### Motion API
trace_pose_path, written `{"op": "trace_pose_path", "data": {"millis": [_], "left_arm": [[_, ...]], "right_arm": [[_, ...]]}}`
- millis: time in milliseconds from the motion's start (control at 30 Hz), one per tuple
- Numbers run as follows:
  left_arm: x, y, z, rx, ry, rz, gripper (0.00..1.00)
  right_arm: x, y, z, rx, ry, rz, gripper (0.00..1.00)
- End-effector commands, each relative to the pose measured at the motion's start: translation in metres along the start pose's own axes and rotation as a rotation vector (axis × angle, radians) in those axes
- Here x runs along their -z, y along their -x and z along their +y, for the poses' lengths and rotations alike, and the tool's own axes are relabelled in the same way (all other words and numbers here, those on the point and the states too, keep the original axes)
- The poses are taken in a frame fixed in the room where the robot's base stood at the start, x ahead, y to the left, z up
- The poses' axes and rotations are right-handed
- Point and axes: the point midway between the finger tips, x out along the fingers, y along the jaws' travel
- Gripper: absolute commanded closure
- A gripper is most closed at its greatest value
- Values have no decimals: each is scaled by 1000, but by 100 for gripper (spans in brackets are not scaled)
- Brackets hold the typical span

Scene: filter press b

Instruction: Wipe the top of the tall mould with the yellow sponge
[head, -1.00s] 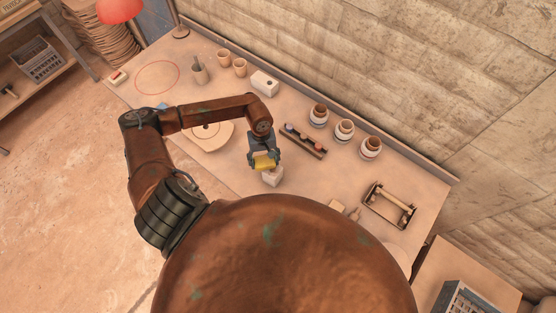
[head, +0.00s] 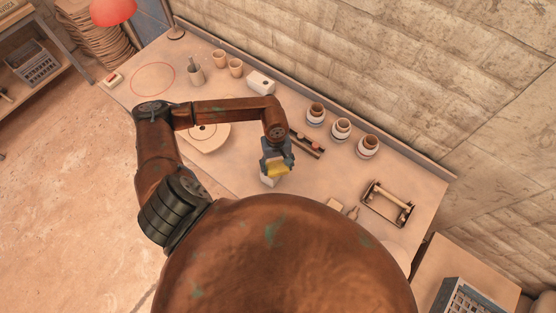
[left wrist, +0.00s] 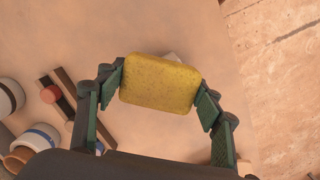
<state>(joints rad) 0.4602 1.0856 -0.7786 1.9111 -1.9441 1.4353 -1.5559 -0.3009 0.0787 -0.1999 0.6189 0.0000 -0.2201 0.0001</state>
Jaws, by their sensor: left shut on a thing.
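The yellow sponge (head: 278,170) is held between the fingers of my left gripper (head: 277,163). In the left wrist view the sponge (left wrist: 160,83) sits across both green finger pads. The pale block-shaped mould (head: 268,181) stands on the bench right below the sponge, partly hidden by it. Its left part shows in the head view. Only a small pale corner of the mould (left wrist: 173,57) shows past the sponge in the left wrist view. I cannot tell whether the sponge touches the mould's top. My right gripper is not in view.
A round wheel disc (head: 207,137) lies left of the gripper. A dark rack (head: 308,146) lies just behind it. Several jars (head: 341,129) and a second white block (head: 261,83) stand toward the wall. A wooden caddy (head: 388,204) is at right.

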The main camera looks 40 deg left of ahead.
Motion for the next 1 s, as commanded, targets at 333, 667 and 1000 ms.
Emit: {"op": "trace_pose_path", "data": {"millis": [333,667,1000], "left_arm": [[-4,32,-1,2,0,-1,62],[-7,53,-2,3,1,-2,62],[-7,53,-1,2,1,-3,62]], "right_arm": [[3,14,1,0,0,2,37],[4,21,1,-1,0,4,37],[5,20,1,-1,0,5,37]]}}
